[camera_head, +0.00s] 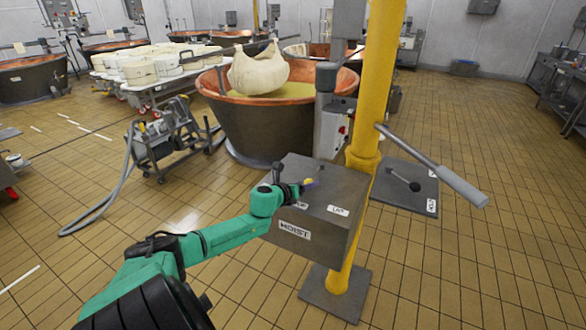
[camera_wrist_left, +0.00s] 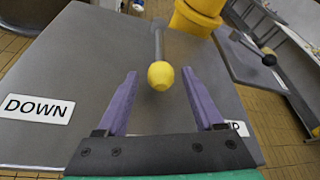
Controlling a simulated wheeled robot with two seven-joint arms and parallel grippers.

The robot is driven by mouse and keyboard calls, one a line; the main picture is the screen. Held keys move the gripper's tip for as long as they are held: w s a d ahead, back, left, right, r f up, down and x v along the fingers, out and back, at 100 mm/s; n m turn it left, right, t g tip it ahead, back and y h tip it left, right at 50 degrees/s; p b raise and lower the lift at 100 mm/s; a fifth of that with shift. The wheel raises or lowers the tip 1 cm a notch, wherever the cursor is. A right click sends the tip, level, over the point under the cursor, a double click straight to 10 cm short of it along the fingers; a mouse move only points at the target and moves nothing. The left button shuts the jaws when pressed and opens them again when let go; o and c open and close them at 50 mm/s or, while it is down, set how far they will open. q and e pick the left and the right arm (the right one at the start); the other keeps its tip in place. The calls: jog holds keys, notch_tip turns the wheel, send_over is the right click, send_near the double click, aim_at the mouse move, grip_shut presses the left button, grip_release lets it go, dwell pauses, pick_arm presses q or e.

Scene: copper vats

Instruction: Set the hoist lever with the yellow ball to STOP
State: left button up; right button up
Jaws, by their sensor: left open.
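The grey hoist box (camera_head: 340,225) with a HOIST label on its front stands at the yellow post. Its lever ends in a yellow ball (camera_head: 309,182), also seen in the left wrist view (camera_wrist_left: 161,75). My left gripper (camera_head: 303,187) is over the box top. In the left wrist view its purple fingers (camera_wrist_left: 160,80) are open, one on each side of the ball, with gaps showing. A DOWN label (camera_wrist_left: 37,107) lies left of the fingers. A label at the right finger's base is mostly covered. No STOP label can be read. My right gripper is out of view.
The yellow post (camera_head: 377,80) rises behind the box, with a grey-handled bar (camera_head: 460,185) sticking out right. Another black-ball lever (camera_head: 413,186) is on a plate to the right. A copper vat (camera_head: 265,130) stands behind.

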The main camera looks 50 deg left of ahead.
pick_arm(q)
jog(key=p+v, duration=0.2)
jog(key=v, duration=1.2)
